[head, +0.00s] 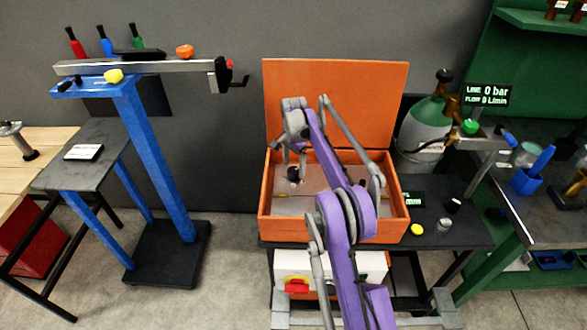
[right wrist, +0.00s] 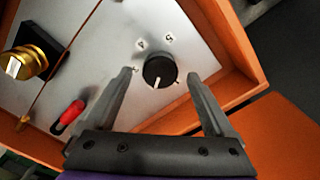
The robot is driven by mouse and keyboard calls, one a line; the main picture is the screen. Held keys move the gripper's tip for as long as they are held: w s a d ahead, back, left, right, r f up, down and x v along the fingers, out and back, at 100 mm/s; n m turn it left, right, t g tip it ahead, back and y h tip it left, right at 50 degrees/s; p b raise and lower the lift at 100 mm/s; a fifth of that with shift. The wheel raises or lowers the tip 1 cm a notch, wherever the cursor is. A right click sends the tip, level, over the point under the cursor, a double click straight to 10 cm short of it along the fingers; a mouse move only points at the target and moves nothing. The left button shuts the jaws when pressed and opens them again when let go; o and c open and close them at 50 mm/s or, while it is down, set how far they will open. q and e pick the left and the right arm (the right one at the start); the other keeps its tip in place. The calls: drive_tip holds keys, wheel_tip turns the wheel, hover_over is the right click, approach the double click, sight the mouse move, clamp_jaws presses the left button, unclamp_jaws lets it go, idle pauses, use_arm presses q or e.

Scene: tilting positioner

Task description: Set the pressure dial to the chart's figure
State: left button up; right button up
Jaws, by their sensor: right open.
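The black round dial (right wrist: 160,72) is on the pale panel (right wrist: 100,45) of an open orange case. Its white mark points toward the bottom of the right wrist view, and figures resembling 4 and 5 are printed above it. My right gripper (right wrist: 160,78) is open, its fingertips either side of the dial, with gaps visible; I cannot tell their height above the panel. In the head view, a dark knob (head: 293,174) shows below my right gripper (head: 288,155). No readable chart shows; a white card (head: 84,152) is too small to read. My left gripper is out of view.
The case's raised lid (head: 335,95) stands behind. In the right wrist view, a red handle (right wrist: 70,115) and a brass fitting (right wrist: 27,62) are left of the dial. A gas cylinder (head: 420,125) stands right.

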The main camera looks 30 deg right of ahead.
drive_tip(key=shift+f, duration=0.55)
drive_tip(key=c, duration=1.4)
